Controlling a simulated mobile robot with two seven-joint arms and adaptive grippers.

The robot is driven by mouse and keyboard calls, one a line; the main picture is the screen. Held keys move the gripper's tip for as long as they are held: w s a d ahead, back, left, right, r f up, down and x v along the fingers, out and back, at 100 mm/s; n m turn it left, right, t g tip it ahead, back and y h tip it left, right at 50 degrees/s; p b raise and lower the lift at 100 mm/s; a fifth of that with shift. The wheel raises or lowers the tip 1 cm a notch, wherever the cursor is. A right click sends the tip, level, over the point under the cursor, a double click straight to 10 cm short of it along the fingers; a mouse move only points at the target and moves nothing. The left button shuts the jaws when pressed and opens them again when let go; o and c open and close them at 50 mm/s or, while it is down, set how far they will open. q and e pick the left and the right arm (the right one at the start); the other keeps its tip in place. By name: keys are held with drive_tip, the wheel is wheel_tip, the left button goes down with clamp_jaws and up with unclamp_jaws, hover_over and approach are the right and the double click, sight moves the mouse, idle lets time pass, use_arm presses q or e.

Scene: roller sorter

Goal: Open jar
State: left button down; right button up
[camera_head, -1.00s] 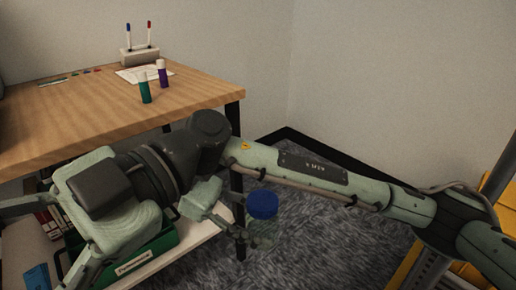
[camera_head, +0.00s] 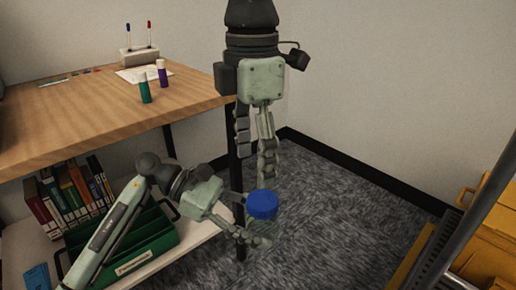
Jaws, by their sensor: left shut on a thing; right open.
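The jar (camera_head: 261,226) has a blue lid (camera_head: 262,204) and a clear, pale body, and is upright above the carpet. My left gripper (camera_head: 252,222) is shut on the jar's body from the left. The lid sits on top of the jar. My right gripper (camera_head: 256,165) hangs down from the top of the view, just above the lid. It is open and empty, with its fingertips pointing down and apart from the lid.
A wooden desk (camera_head: 90,110) at left holds a green tube (camera_head: 145,92), a purple tube (camera_head: 162,74) and a pen holder (camera_head: 139,56). Below are books (camera_head: 75,195) and a green tray (camera_head: 160,232) on a white shelf. Yellow objects (camera_head: 490,235) stand at right. Carpet between is free.

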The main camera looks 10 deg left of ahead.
sight(258, 199)
drive_tip(key=shift+w+d+r, duration=0.15)
drive_tip(key=shift+w+d, duration=0.1)
drive_tip(key=shift+w, duration=0.15)
drive_tip(key=shift+f+m, duration=0.25)
drive_tip(key=shift+m, duration=0.05)
wheel_tip(258, 199, down, 7)
drive_tip(key=shift+f, duration=0.15)
drive_tip(key=shift+c, duration=0.5)
drive_tip(key=shift+w, duration=0.1)
drive_tip(key=c, duration=1.1)
drive_tip(key=n, duration=0.6)
drive_tip(key=shift+n, duration=0.3)
drive_tip(key=o, duration=1.3)
